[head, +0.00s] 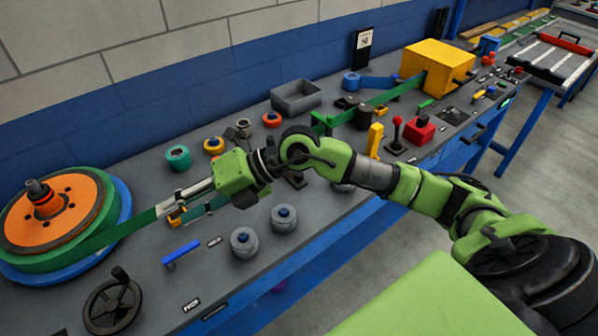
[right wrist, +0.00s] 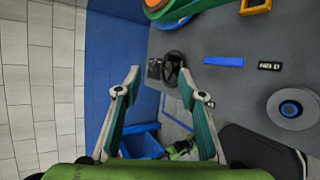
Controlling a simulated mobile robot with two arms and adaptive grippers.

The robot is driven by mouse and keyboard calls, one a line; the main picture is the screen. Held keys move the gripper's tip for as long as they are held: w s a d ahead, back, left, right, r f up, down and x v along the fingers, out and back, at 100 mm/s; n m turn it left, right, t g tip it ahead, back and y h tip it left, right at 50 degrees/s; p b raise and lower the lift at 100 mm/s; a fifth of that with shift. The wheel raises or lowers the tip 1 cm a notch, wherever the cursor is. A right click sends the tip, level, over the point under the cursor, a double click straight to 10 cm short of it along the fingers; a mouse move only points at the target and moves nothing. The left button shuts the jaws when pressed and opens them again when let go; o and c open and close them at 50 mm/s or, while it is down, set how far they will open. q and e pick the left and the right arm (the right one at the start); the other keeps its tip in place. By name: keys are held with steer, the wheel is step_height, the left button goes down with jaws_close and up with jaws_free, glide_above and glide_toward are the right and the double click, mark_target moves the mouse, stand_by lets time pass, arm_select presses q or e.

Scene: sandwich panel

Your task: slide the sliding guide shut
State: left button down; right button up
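I cannot tell for sure which part is the sliding guide. A small yellow bracket (head: 177,217) sits at the green strip (head: 135,228), right of the orange reel, partly hidden by my right gripper (head: 168,210). A yellow frame (right wrist: 256,6), perhaps the same bracket, shows at the top edge of the right wrist view. My right gripper's fingers (right wrist: 169,84) are spread wide with nothing between them. In the head view its fingertips are close to the bracket; contact cannot be told. My left gripper is not in view.
The large orange reel (head: 60,207) stands left. A blue bar (head: 181,252), a handwheel (head: 112,303) and two grey spools (head: 244,242) sit near the front edge. A grey bin (head: 296,97) and a yellow box (head: 437,66) stand farther back. A wall (head: 150,110) runs behind.

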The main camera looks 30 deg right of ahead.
steer(key=w+d+f+h, duration=0.2)
steer(key=d+f+h, duration=0.1)
steer(key=d, duration=0.4)
steer(key=w+d+f+h, duration=0.2)
steer(key=d+h, duration=0.2)
steer(key=d, duration=0.4)
steer(key=m+h, duration=0.3)
steer(key=h, duration=0.3)
glide_toward(299, 174)
steer(key=shift+g, duration=0.3)
steer(key=p+x, duration=0.1)
steer(key=x, duration=0.2)
steer(key=p+x, duration=0.1)
steer(key=x, duration=0.1)
steer(key=p+x, duration=0.1)
steer(key=x, duration=0.2)
steer(key=shift+w+f, duration=0.25)
steer(key=shift+w, duration=0.15)
jaws_close()
steer(key=shift+w+f+b, duration=0.15)
steer(key=shift+w+b, duration=0.55)
steer(key=shift+b, duration=0.2)
steer(key=shift+w+b, duration=0.3)
steer(key=shift+r, duration=0.35)
